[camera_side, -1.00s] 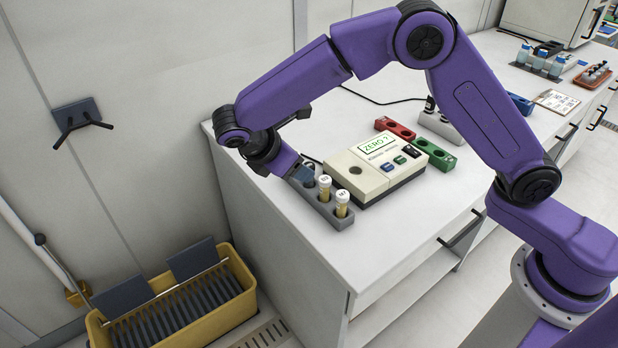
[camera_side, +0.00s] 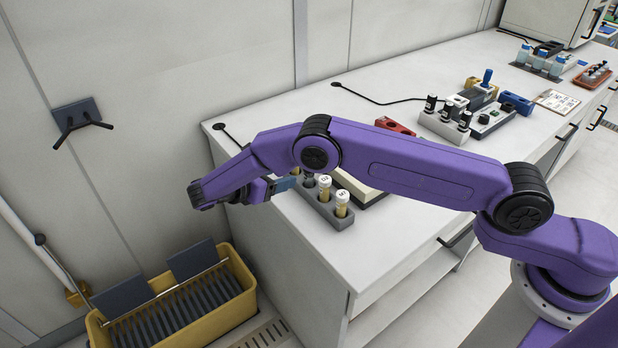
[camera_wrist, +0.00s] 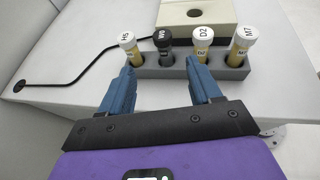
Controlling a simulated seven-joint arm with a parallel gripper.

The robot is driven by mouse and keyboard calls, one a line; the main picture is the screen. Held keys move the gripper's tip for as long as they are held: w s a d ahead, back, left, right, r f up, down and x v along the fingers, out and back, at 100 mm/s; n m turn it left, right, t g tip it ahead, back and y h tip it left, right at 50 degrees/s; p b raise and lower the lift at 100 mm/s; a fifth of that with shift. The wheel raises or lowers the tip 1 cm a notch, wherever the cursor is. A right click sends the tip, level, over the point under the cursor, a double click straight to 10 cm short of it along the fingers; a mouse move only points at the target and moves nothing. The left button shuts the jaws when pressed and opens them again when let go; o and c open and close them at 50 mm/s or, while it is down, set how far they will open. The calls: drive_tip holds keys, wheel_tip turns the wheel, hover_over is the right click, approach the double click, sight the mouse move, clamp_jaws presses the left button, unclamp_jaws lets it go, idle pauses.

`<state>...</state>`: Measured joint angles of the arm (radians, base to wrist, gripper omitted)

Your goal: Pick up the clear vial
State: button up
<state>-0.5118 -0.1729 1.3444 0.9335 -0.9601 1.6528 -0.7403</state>
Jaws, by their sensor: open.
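A grey rack (camera_wrist: 165,73) on the bench holds a row of vials. The dark-capped vial (camera_wrist: 163,45) has a greyish body, which may be the clear one; I cannot tell for sure. Yellowish white-capped vials stand beside it: H5 (camera_wrist: 130,50) to its left, D2 (camera_wrist: 200,50) and M7 (camera_wrist: 241,46) to its right. My gripper (camera_wrist: 160,68) is open and empty, its blue fingers spread on the near side of the rack, with the dark-capped vial in line with the gap. In the side view, my arm partly hides the rack (camera_side: 338,222) and the gripper (camera_side: 284,185).
A beige instrument (camera_wrist: 190,22) sits behind the rack, with a black cable (camera_wrist: 75,72) to its left. The bench edge is close; a yellow bin (camera_side: 240,312) stands below.

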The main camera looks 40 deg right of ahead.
sight(309, 178)
drive_tip(key=x, duration=0.8)
drive_tip(key=shift+d+f, duration=0.2)
drive_tip(key=shift+d, duration=0.15)
drive_tip(key=shift+s+x, duration=0.1)
drive_tip(key=shift+x, duration=1.25)
drive_tip(key=shift+s+x, duration=0.15)
drive_tip(key=shift+x, duration=1.15)
drive_tip(key=shift+f, duration=0.2)
drive_tip(key=c, duration=1)
drive_tip(key=shift+r, duration=0.1)
drive_tip(key=shift+c, duration=0.2)
